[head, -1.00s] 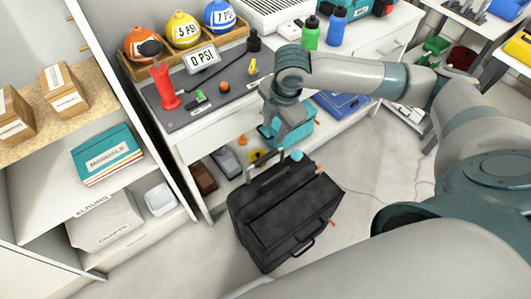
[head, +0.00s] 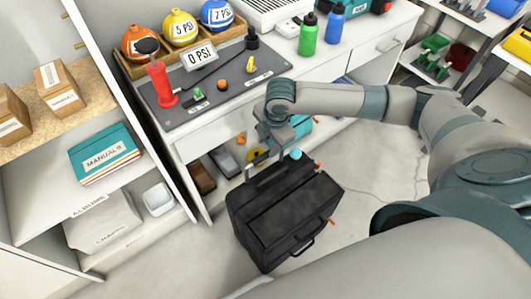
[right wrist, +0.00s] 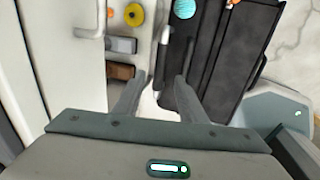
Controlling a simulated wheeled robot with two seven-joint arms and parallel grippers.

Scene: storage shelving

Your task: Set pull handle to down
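A black suitcase (head: 285,218) stands on the floor in front of the white workbench, and it also shows in the right wrist view (right wrist: 222,50). Its pull handle (head: 262,157) sticks up at its back edge, close below my right gripper (head: 276,142). In the right wrist view the handle's light grey bar (right wrist: 163,48) lies just beyond the fingertips. My right gripper's two fingers (right wrist: 157,92) are apart with nothing between them. I cannot tell whether they touch the handle. My left gripper is not in view.
The workbench (head: 205,140) carries a red cylinder (head: 161,85), coloured balls and bottles. A shelf unit with boxes and manuals (head: 103,153) stands at left. The floor left of the suitcase is clear.

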